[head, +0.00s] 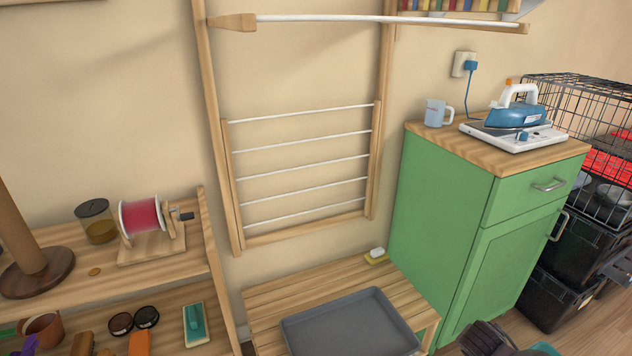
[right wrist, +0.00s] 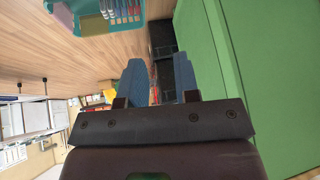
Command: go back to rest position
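My right gripper (right wrist: 159,78) shows in the right wrist view with its two blue-grey fingers apart and nothing between them. It hangs beside the green cabinet (right wrist: 260,80), over the wooden floor. A dark part at the bottom edge of the head view, in front of the cabinet, appears to be my right arm. My left gripper is not in view. Two black totes (head: 582,250) are stacked at the right of the head view, with a wire cage (head: 560,92) on top.
The green cabinet (head: 430,210) bears an iron (head: 515,112) and a mug (head: 434,112). A grey tray (head: 350,325) lies on a slatted wooden bench (head: 265,300). A wooden shelf (head: 200,265) with a ribbon spool (head: 140,217) stands left. A teal basket (right wrist: 75,12) is on the floor.

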